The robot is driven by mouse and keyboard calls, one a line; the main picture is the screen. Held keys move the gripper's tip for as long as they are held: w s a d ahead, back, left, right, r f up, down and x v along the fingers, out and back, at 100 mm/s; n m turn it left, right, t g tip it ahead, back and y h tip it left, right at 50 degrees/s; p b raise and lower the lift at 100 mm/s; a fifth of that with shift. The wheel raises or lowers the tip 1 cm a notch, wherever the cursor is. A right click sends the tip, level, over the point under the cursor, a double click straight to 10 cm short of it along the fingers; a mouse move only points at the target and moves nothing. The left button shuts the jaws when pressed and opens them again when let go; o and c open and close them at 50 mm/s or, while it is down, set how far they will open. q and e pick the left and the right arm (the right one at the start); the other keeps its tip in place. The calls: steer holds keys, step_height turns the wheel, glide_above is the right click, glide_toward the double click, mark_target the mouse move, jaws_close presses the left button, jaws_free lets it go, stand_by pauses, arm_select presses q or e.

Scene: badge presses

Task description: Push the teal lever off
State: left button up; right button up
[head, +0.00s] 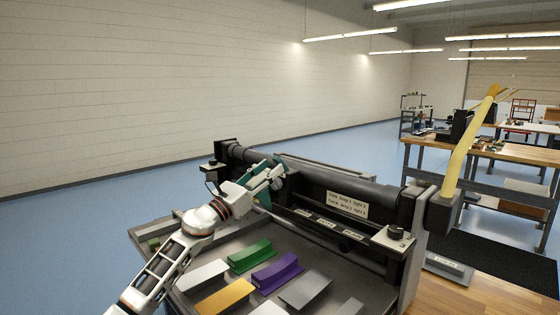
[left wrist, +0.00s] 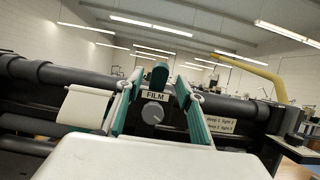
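In the left wrist view a teal lever (left wrist: 160,75) with a rounded top stands above the FILM label (left wrist: 156,96) and a grey knob (left wrist: 152,113). My left gripper (left wrist: 159,82) has its two teal-lined fingers apart, one on each side of the lever in this view. Contact with the lever cannot be told. In the head view my left gripper (head: 268,178) is at the left part of the black roller machine (head: 345,190), where its fingers and arm hide the lever or blend with it. My right gripper is not in view.
A long yellow handle (head: 468,145) rises at the machine's right end. Green (head: 250,256), purple (head: 277,272) and orange (head: 223,297) blocks lie on the grey front tray (head: 155,232), with grey and white ones. A workbench (head: 500,155) stands behind at right; blue floor is open at left.

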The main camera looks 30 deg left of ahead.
mark_target(277, 163)
arm_select(q)
steer(key=shift+p+x, duration=0.3)
steer(key=shift+x, duration=2)
steer(key=shift+f, duration=0.1)
jaws_close()
